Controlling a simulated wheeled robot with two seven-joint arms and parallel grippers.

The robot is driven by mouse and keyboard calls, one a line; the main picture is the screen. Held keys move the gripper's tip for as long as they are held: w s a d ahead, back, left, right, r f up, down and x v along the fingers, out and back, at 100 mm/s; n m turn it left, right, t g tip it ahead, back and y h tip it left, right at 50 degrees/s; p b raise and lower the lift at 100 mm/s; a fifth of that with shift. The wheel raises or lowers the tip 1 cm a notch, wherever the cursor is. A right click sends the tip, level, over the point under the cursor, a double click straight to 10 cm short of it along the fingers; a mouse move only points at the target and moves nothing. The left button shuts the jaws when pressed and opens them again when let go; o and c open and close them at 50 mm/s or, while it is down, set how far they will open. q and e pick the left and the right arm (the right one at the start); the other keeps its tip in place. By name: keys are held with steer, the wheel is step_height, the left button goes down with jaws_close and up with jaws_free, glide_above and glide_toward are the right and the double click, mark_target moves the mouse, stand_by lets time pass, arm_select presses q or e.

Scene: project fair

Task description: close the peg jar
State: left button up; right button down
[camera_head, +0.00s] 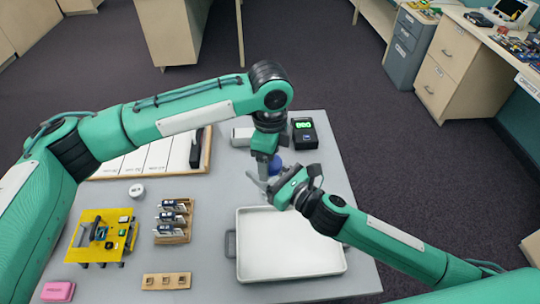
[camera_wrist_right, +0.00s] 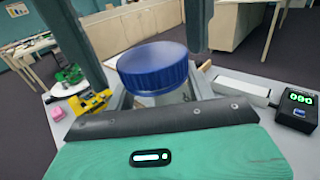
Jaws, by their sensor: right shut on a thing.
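The peg jar's pale body (camera_wrist_right: 165,98) shows under a round blue lid (camera_wrist_right: 152,66) in the right wrist view. The lid sits level over the jar; I cannot tell how tightly. In the head view the lid (camera_head: 275,163) is partly hidden between my grippers. My right gripper (camera_head: 277,188) is shut on the jar body, low and from the side. My left gripper (camera_head: 265,168) points down from above. Its two grey fingers stand apart on either side of the lid, and a gap shows at the left one. The jar's lower part is hidden.
A white tray (camera_head: 290,268) lies in front on the grey table (camera_head: 213,215). A black device with a green display (camera_head: 304,133) stands behind the grippers. A yellow stand (camera_head: 88,252), wooden racks (camera_head: 173,238) and a pink block (camera_head: 58,291) are at left.

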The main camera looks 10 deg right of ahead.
arm_select(q)
steer(key=shift+r, duration=2.25)
steer(key=shift+c, duration=0.3)
steer(key=n, duration=0.2)
steer(key=r+n, duration=0.1)
steer(key=n, duration=0.3)
steer(key=shift+r, duration=0.35)
steer(key=n, duration=0.2)
steer(key=r+n, duration=0.1)
steer(key=n, duration=0.4)
steer(key=shift+r, duration=0.4)
steer(key=shift+f, duration=0.1)
steer(key=shift+f, duration=3.9)
